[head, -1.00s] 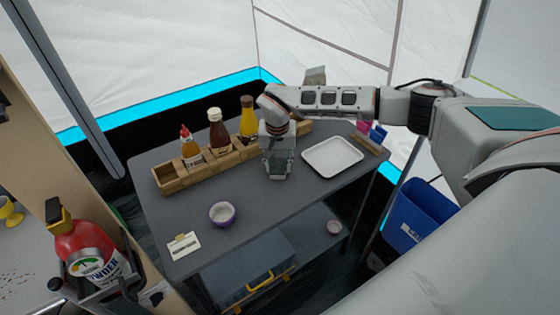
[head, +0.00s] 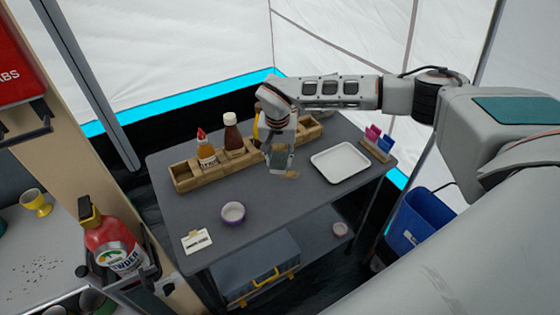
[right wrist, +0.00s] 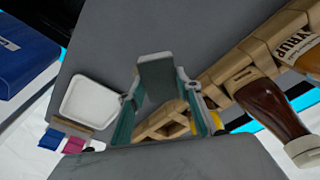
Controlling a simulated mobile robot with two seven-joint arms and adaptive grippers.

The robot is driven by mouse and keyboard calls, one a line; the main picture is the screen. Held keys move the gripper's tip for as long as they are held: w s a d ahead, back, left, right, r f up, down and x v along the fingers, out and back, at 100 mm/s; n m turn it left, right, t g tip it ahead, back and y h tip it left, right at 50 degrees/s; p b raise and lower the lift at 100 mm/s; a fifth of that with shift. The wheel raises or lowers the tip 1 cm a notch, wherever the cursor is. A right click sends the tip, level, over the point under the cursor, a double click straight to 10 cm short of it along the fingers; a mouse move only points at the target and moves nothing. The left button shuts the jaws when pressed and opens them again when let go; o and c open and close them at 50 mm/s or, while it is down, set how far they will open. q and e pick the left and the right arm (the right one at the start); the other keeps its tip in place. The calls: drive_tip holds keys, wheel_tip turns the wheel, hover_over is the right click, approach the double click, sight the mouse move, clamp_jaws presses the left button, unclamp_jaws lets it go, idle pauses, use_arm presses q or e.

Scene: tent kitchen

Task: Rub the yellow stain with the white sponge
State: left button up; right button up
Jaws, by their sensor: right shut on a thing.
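My right gripper (head: 280,166) points down over the grey table (head: 245,185), between the wooden bottle rack and the white tray. In the right wrist view its two teal-padded fingers (right wrist: 162,98) are closed on a block that looks grey in shade, seemingly the white sponge (right wrist: 157,73). A small tan-yellow patch (head: 291,175) shows at the fingertips in the head view, seemingly the yellow stain. The gripper partly hides it, and I cannot tell whether the sponge touches it. My left gripper is not in view.
The wooden rack (head: 187,180) with sauce bottles (head: 232,133) stands behind the gripper. A white tray (head: 340,162) lies to its right, near a small holder with pink and blue items (head: 378,138). A purple-rimmed bowl (head: 233,212) and a card (head: 196,241) are front left.

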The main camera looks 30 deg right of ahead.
drive_tip(key=shift+r, duration=0.85)
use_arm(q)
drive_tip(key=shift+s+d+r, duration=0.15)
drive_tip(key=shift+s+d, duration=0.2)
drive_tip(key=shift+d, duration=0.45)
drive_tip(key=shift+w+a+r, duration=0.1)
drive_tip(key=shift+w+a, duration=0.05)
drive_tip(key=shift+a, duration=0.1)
